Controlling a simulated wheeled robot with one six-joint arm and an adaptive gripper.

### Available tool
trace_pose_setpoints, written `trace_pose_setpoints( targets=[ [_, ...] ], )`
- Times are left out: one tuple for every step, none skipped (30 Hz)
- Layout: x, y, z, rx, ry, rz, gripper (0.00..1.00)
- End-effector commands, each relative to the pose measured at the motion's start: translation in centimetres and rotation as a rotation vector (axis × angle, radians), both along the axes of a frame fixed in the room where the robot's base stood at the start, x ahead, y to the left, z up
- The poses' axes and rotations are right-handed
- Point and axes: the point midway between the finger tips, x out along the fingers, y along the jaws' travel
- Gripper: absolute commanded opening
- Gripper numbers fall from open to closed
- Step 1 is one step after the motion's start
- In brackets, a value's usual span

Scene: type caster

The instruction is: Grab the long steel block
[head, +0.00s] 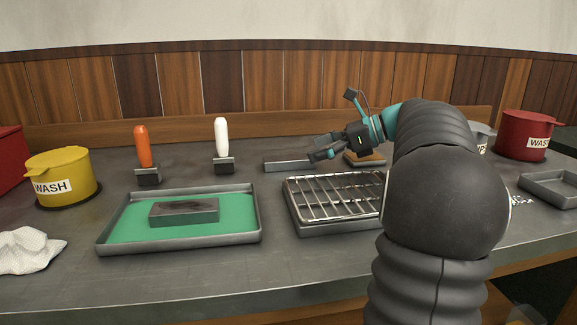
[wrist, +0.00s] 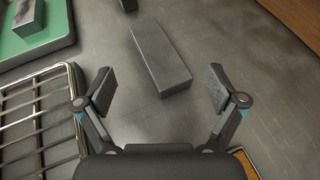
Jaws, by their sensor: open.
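The long steel block (head: 287,165) is a plain grey bar lying flat on the dark bench behind the wire rack. In the wrist view the block (wrist: 160,58) runs away from me, tilted toward the upper left. My gripper (head: 318,150) is at the right end of the block in the head view. In the wrist view my gripper (wrist: 160,84) is open, with one finger to each side of the block's near end line. Neither finger visibly touches it, and nothing is held. The exact height above the bench is hard to tell.
A wire rack on a tray (head: 294,216) stands in front of the block. A green-lined tray (head: 122,230) holds a dark block (head: 184,212). White-handled (head: 222,135) and orange-handled (head: 143,146) tools stand left. An orange-brown pad (head: 366,159) lies right of my gripper.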

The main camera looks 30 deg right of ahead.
Motion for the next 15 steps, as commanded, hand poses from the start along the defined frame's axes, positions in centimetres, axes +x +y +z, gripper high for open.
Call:
trace_pose_setpoints(
  targets=[
    [0.2, 0.3, -0.3, 0.0, 0.0, 0.001, 0.94],
    [0.3, 0.4, -0.3, 0.0, 0.0, 0.001, 0.94],
    [0.4, 0.6, -0.3, 0.0, 0.0, 0.001, 0.94],
    [0.4, 0.6, -0.4, 0.0, 0.0, 0.001, 0.94],
    [0.5, 0.7, -0.4, 0.0, 0.0, 0.001, 0.94],
    [0.6, 0.8, -0.6, 0.0, 0.0, 0.001, 0.94],
    [0.6, 0.9, -0.8, 0.0, 0.0, 0.001, 0.94],
    [0.8, 1.1, -1.0, 0.0, 0.0, 0.001, 0.94],
    [0.9, 1.3, -1.3, 0.0, 0.0, 0.001, 0.94],
    [1.1, 1.6, -1.5, -0.001, -0.001, 0.002, 0.94],
    [1.3, 1.8, -1.7, -0.001, -0.002, 0.002, 0.94],
    [1.5, 2.2, -1.9, -0.001, -0.002, 0.002, 0.94],
    [1.7, 2.4, -2.0, -0.001, -0.002, 0.002, 0.94],
    [1.8, 2.6, -2.2, -0.001, -0.002, 0.002, 0.94],
    [2.0, 2.9, -2.3, -0.001, -0.002, 0.002, 0.94]
  ],
)
